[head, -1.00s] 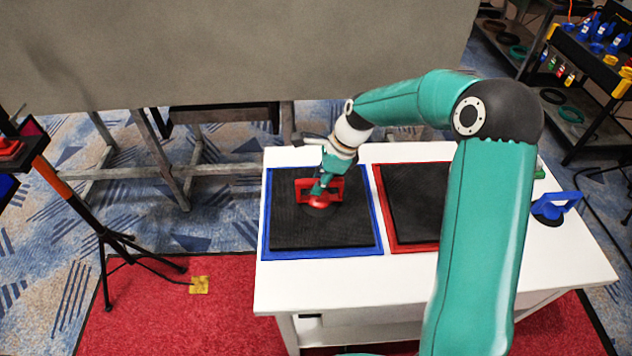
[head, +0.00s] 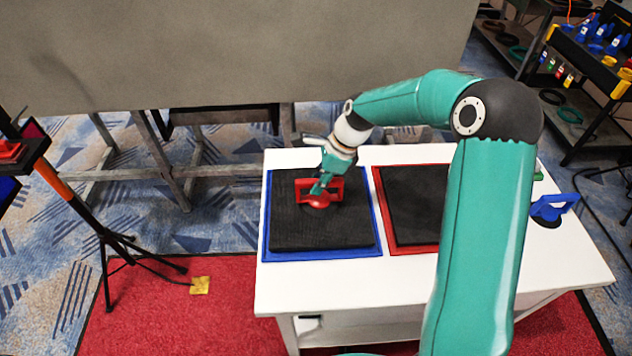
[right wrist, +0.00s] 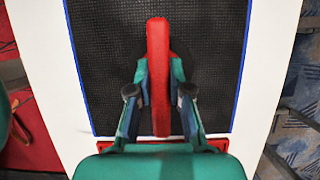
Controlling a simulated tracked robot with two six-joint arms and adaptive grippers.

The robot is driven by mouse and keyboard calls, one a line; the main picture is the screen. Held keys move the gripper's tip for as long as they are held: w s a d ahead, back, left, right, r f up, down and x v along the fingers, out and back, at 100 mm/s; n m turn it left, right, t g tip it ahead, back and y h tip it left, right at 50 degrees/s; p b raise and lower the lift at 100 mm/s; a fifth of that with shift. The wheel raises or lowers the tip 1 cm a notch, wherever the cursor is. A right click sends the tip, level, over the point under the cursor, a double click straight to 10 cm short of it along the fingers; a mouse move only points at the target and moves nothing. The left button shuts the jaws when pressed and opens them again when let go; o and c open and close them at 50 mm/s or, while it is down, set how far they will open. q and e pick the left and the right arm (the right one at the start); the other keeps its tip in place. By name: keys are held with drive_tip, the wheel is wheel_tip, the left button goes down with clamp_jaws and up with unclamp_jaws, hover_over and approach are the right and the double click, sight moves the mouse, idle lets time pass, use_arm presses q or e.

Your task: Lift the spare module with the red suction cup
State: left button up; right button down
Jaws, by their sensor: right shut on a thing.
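The spare module is a black square panel (head: 290,232), over the blue-bordered mat (head: 325,256) on the left of the white table. The red suction cup (head: 318,203) sits on top of its middle. My right gripper (head: 322,185) is shut on the cup's red handle, which runs between the two fingers in the right wrist view (right wrist: 158,110). The module (right wrist: 105,60) looks level and perhaps slightly raised; a gap beneath it is hard to make out. My left gripper is not in view.
A red-bordered mat (head: 415,249) with a black surface lies to the right, partly behind my arm. A blue suction cup (head: 553,208) stands at the table's right. A tripod (head: 110,235) stands left, a large grey panel (head: 230,60) behind. The table's front strip is clear.

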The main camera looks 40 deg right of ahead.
drive_tip(key=shift+r, duration=0.3)
drive_tip(key=shift+r+p, duration=3.25)
drive_tip(key=shift+r, duration=0.2)
